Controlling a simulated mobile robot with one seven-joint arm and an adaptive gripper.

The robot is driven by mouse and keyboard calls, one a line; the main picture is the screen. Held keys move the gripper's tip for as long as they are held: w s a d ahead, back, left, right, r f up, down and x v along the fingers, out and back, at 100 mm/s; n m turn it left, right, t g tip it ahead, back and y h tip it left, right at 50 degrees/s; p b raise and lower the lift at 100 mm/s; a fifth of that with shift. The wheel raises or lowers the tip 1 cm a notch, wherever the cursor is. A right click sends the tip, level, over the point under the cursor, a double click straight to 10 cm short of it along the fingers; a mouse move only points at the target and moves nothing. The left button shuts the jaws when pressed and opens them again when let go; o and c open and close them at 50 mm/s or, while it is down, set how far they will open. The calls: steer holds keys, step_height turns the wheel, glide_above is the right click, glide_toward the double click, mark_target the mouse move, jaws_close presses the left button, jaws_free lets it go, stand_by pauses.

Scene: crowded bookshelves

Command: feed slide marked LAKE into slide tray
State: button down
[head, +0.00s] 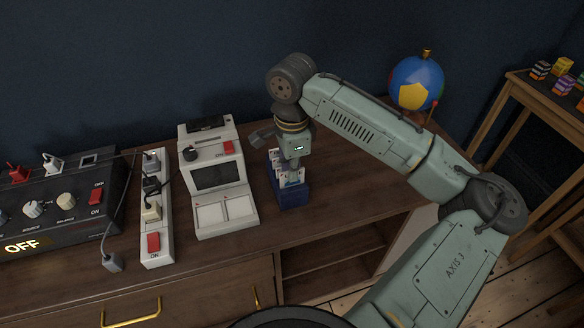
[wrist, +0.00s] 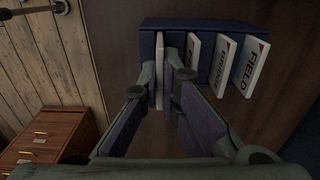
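A blue slide holder (head: 291,198) stands on the cabinet top, right of a white viewer; it also shows in the wrist view (wrist: 190,22). Several white slides stand in it. One reads FIELD (wrist: 243,66); the lettering on the slide beside it (wrist: 223,62) is hard to read. My gripper (wrist: 163,80) points down into the holder, its fingers closed around the leftmost slide (wrist: 159,68), whose label is turned out of sight. No LAKE label is readable. The white viewer (head: 215,176) has a dark screen, a red switch and a pale two-part front panel, possibly the slide tray.
A power strip (head: 155,230) and a black control box (head: 60,205) with an OFF sign and cables stand left of the viewer. A globe (head: 416,84) stands at the back right. The cabinet top right of the holder is mostly clear.

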steer(key=shift+f+b, duration=0.35)
steer(key=shift+f, duration=0.55)
steer(key=c, duration=1.7)
jaws_free()
step_height(320, 180, up, 12)
steer(key=shift+r, duration=0.1)
